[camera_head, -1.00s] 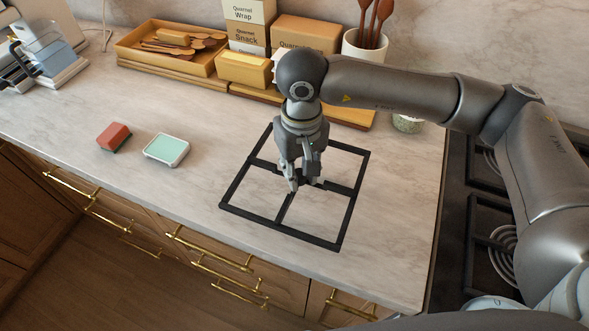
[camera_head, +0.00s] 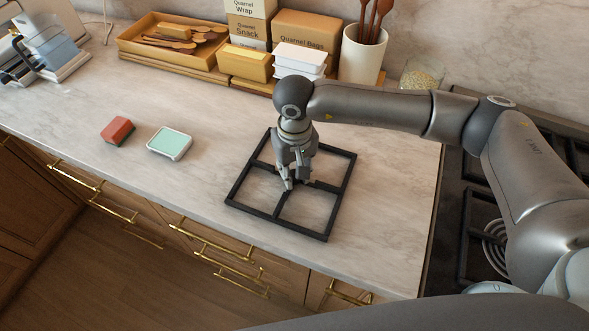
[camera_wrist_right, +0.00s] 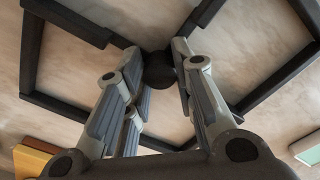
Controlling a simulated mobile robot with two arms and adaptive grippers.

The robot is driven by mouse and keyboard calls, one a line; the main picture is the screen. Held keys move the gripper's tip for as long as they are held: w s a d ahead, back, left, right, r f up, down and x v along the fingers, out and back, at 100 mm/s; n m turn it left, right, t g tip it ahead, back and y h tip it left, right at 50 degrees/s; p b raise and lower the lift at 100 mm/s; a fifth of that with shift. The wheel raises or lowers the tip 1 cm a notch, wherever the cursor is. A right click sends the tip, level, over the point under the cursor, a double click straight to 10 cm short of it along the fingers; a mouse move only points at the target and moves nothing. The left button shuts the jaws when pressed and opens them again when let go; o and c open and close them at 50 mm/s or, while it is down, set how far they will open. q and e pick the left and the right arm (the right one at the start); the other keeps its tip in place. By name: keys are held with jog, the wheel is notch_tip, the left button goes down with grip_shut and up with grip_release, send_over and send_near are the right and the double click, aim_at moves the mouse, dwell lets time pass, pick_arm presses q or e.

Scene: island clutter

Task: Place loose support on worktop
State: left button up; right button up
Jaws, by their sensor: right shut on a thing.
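The loose support is a black square grate with cross bars (camera_head: 275,221). It is over the light marble worktop (camera_head: 382,215), near its front right part, lying level and low, on or just above the surface; I cannot tell if there is a small gap. My right gripper (camera_head: 290,184) comes down from above and is shut on the support's centre, where the cross bars meet. In the right wrist view the two fingers (camera_wrist_right: 168,100) stand on either side of the dark centre hub, with the support's bars (camera_wrist_right: 30,60) spreading around. My left gripper is not in view.
A red sponge (camera_head: 117,130) and a pale green dish (camera_head: 169,143) lie to the left. A wooden tray (camera_head: 171,60), boxes, white containers (camera_head: 299,60), a utensil crock (camera_head: 360,57) and a glass jar (camera_head: 420,77) stand at the back. The stove (camera_head: 482,215) is at the right.

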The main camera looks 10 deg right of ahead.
jog(key=o, duration=1)
notch_tip(320, 180, up, 12)
jog(key=b, duration=0.2)
jog(key=shift+r+b, duration=0.1)
jog(key=shift+b, duration=0.2)
